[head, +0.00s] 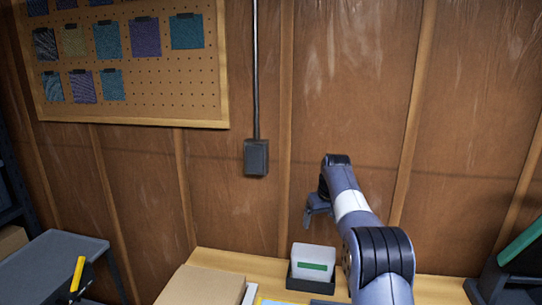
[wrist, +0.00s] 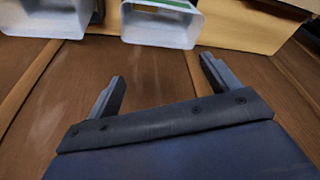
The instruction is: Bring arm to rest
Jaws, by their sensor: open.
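My gripper (head: 317,213) is raised in front of the brown wood-panelled wall, above the bench and near the white bin in the head view. My arm reaches up to it from the lower right. In the wrist view my gripper (wrist: 163,72) has its two fingers wide apart, with nothing between them. Part of the gripper is hidden behind my arm in the head view.
A wooden bench (head: 232,262) holds a white bin (head: 313,256) with a green label and a cardboard box (head: 203,284). A grey table (head: 50,255) stands left. A pegboard (head: 175,95) with fabric swatches and a dark wall box (head: 256,158) are on the wall.

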